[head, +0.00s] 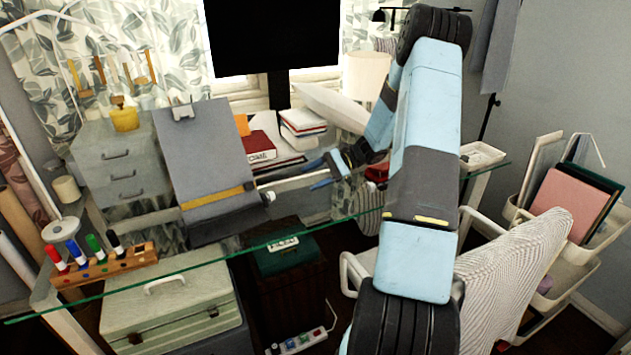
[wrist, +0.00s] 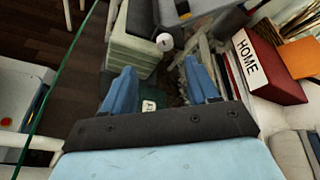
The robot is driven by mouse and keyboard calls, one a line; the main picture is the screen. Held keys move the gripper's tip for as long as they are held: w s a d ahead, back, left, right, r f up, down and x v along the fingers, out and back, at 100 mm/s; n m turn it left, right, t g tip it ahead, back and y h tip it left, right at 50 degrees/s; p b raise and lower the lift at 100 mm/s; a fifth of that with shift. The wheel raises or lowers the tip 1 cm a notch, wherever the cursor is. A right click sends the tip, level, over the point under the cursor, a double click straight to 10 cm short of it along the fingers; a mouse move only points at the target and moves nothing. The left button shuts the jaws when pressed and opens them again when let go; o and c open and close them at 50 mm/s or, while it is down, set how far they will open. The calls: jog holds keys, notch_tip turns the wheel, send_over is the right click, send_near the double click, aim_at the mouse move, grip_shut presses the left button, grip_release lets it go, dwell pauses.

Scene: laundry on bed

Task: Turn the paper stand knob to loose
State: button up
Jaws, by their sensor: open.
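The paper stand (head: 205,150) is a grey tilted board with a clip at its top and a yellow strip across its lower part, standing on the glass desk. A small pale knob (head: 269,197) shows at its lower right side. In the wrist view a round white end (wrist: 165,42), apparently this knob, lies just beyond the fingertips. My gripper (head: 308,176) is to the right of the stand, its blue fingers pointing towards it. In the wrist view my gripper (wrist: 160,68) is open, with nothing held between the fingers. The knob looks apart from both fingers.
Books, including a red one marked HOME (wrist: 270,65), lie behind the gripper. Grey drawers (head: 120,160) stand left of the stand. A marker rack (head: 105,265) is at the front left. The glass edge (head: 300,228) runs along the front. A chair (head: 510,265) stands at right.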

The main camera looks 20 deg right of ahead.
jog(key=s+a+r+n+h, duration=0.5)
jog(key=s+a+r+h, duration=0.1)
jog(key=s+r, duration=0.6)
jog(key=s+a+r+n+h, duration=0.4)
jog(key=s+a+r+h, duration=0.2)
jog(key=s+r, duration=0.6)
jog(key=shift+a+r+n, duration=0.4)
jog(key=shift+a+r, duration=0.05)
jog(key=shift+a, duration=0.45)
jog(key=s+r+t, duration=0.1)
jog(key=s, duration=0.1)
jog(key=s+r+n+t+h, duration=0.1)
jog(key=s, duration=0.2)
jog(key=s+n+t, duration=0.1)
jog(key=s, duration=0.2)
jog(key=shift+d+r+h, duration=0.15)
jog(key=shift+r+h, duration=0.15)
jog(key=shift+r, duration=0.1)
jog(key=c, duration=0.3)
jog(key=shift+s+r+t, duration=0.1)
jog(key=shift+s+t, duration=0.2)
jog(key=shift+s, duration=0.45)
